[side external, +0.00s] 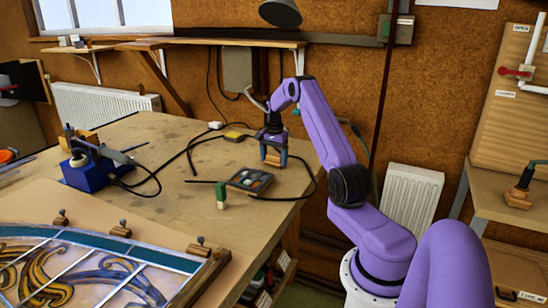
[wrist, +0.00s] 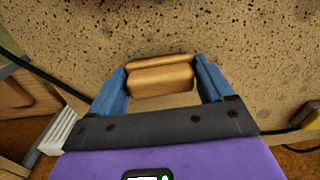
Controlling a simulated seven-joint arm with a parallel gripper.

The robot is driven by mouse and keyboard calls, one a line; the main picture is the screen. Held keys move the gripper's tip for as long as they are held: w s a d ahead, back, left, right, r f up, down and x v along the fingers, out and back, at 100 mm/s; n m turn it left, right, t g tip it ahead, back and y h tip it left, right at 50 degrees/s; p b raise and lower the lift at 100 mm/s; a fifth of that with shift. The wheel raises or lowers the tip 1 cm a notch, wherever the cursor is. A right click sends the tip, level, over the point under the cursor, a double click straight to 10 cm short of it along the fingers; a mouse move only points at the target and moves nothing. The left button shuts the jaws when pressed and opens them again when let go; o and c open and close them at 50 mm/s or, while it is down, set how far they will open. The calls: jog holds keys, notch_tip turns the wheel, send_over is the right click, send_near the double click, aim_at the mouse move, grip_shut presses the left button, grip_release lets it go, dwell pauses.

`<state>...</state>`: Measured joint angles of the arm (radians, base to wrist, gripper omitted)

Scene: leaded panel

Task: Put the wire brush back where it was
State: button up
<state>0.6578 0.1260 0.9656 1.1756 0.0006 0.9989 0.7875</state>
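My gripper (side external: 273,160) is low over the back right part of the workbench, fingers pointing down. In the wrist view its two blue fingers (wrist: 162,74) have a light wooden block (wrist: 160,80) between them, reaching from one finger to the other. This block looks like the back of the wire brush; no bristles show. In the side view only a little of the wood shows between the fingers. I cannot tell whether it touches the bench top.
The workbench (side external: 180,205) has a dark tray (side external: 250,180) of small pieces and a green-and-wood tool (side external: 221,195) in front of my gripper. A yellow item (side external: 233,136) lies behind left. Black cable loops around. A blue unit (side external: 90,172) and the leaded panel (side external: 85,270) are further left.

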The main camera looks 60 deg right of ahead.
jog(key=shift+o, duration=1.1)
jog(key=shift+r, duration=0.15)
